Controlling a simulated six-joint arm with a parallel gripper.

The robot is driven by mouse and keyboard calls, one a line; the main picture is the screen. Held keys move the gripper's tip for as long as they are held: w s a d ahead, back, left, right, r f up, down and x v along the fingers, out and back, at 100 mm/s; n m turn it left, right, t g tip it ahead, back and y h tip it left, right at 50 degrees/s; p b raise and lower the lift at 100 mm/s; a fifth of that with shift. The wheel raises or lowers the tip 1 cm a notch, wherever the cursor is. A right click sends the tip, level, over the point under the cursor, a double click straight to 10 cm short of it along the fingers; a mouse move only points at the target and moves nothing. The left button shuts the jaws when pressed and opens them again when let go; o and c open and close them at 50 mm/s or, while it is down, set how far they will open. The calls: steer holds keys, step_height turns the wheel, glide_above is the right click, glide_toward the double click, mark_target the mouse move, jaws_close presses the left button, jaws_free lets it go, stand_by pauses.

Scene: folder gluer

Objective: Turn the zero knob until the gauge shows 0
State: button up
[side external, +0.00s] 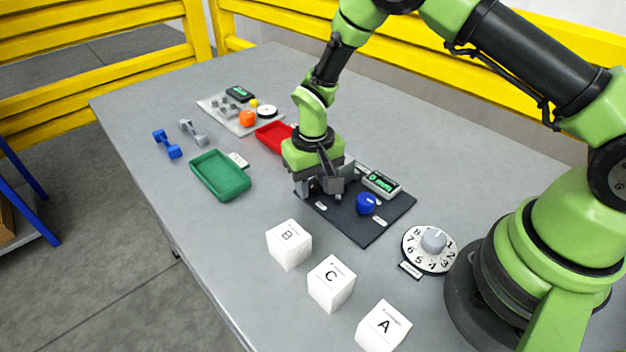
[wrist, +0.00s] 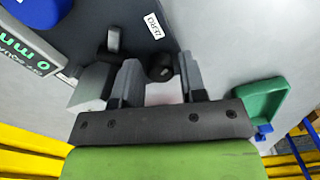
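The gauge (side external: 381,184) is a grey box with a green lit display on the dark board (side external: 372,232). It also shows at the left edge of the wrist view (wrist: 30,50), cut off; I make out "0 mm" there, but not surely the whole reading. A small black knob (wrist: 160,68) sits near the ZERO label (wrist: 153,25). My gripper (side external: 320,187) is low over the board's left end, hiding the black knob in the side view. In the wrist view my gripper (wrist: 158,64) is open, fingers on either side of the knob; contact cannot be told.
A blue knob (side external: 366,203) stands on the board. A numbered dial (side external: 432,248) is to the right. White cubes B (side external: 289,244), C (side external: 331,284) and A (side external: 383,327) stand in front. A green tray (side external: 220,176) and red tray (side external: 272,136) lie left.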

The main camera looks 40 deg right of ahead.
step_height(320, 180, up, 10)
stand_by(0.6)
step_height(320, 180, up, 8)
steer(key=t, duration=0.1)
glide_above(313, 184)
steer(key=s, duration=0.3)
steer(key=s+d+r+t+y, duration=0.1)
steer(key=s+d+r+t, duration=0.15)
steer(key=s+r, duration=0.45)
steer(key=s+r+m+t+y, duration=0.1)
steer(key=s+r+t, duration=0.2)
steer(key=s, duration=0.7)
steer(key=shift+s+d+r+t, duration=0.15)
steer(key=shift+s+r+t, duration=0.25)
steer(key=shift+r, duration=0.4)
stand_by(0.5)
